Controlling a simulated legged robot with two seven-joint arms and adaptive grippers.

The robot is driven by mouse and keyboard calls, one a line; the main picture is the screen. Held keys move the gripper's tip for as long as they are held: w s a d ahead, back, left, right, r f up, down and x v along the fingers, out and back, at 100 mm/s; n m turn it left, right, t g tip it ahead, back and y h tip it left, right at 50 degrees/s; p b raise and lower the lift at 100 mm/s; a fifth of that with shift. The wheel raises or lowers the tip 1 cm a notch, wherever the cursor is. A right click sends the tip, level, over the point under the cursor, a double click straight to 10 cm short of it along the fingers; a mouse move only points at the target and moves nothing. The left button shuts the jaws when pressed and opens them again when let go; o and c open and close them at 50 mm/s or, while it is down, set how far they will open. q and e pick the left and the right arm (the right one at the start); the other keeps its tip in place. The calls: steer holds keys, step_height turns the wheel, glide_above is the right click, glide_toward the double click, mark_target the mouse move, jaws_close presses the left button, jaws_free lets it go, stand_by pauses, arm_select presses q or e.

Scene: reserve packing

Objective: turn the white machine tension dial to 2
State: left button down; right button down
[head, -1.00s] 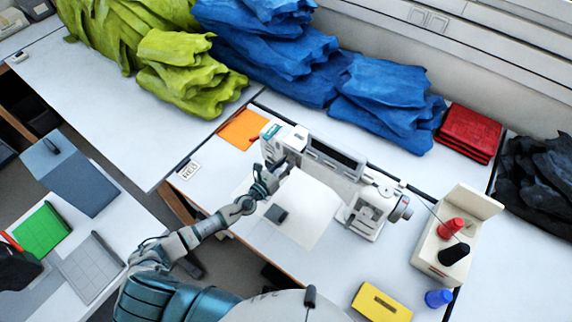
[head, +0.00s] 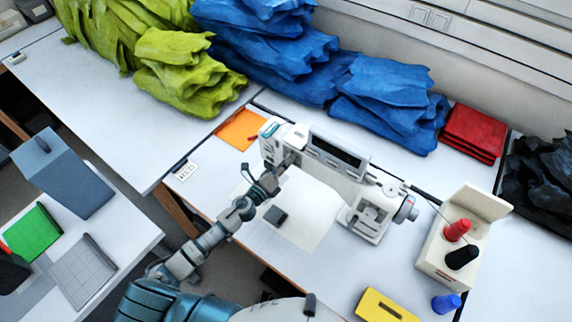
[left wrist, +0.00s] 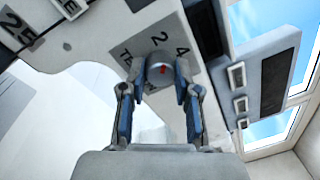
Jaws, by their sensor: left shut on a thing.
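The white machine (head: 325,158) stands on the white table in the middle of the head view. My left gripper (head: 284,165) is at the left end of its body. In the left wrist view my left gripper (left wrist: 160,85) is shut on the grey round tension dial (left wrist: 159,68), one finger on each side. The dial has a red mark on its face. A printed 2 shows just above the dial and a 4 to the upper right. Other lettering by the dial is partly hidden by the gripper. My right gripper is not in view.
A thread stand (head: 447,262) with red and black spools is right of the machine. A blue spool (head: 446,303) and yellow block (head: 383,305) lie in front. Blue cloth (head: 388,102) is piled behind. An orange sheet (head: 238,130) lies left of the machine.

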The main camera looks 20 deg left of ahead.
arm_select(q)
steer(key=shift+a+n, duration=0.15)
steer(key=shift+n, duration=0.75)
steer(key=c, duration=0.8)
jaws_free()
steer(key=shift+w+f, duration=0.1)
steer(key=v, duration=1.2)
steer(key=shift+f, duration=0.1)
